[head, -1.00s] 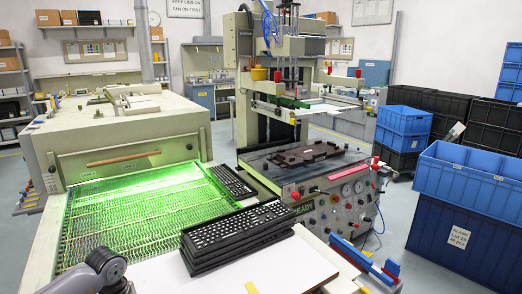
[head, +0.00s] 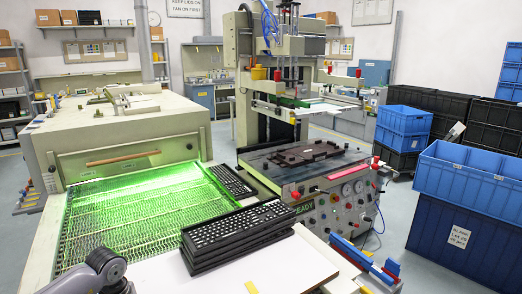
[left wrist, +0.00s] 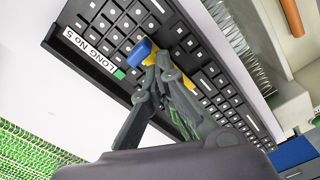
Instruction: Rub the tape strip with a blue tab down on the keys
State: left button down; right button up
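In the left wrist view a black keyboard (left wrist: 208,88) lies aslant, with a "LONG NO 5" label (left wrist: 88,52) on its edge. A yellow tape strip (left wrist: 185,80) with a blue tab (left wrist: 143,49) lies over its keys. My left gripper (left wrist: 162,62) has its fingertips together over the strip, just beside the tab. The fingers hide part of the strip. I cannot tell whether they touch or pinch it. In the head view only part of my left arm shows at the bottom left. My right gripper is in neither view.
A stack of black keyboards (head: 238,232) stands on the white table (head: 285,262). Another keyboard (head: 232,181) lies by the green-lit mesh belt (head: 130,215). A press (head: 325,190) stands behind, with blue crates (head: 465,215) at right. A yellow piece (head: 251,287) shows at the bottom edge.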

pick_arm(q)
jog(key=shift+f+b, duration=0.7)
jog(key=shift+f, duration=0.2)
jog(key=shift+s+f, duration=0.15)
dwell(0.7)
jog(key=shift+r, duration=0.65)
jog(key=shift+a, duration=0.1)
jog(key=shift+s+a, duration=0.25)
jog(key=shift+a, duration=0.25)
jog(key=shift+s+a, duration=0.25)
jog(key=shift+a, duration=0.2)
jog(key=shift+f+b, duration=0.4)
jog(key=shift+f, duration=0.1)
jog(key=shift+s+f, duration=0.15)
dwell(0.3)
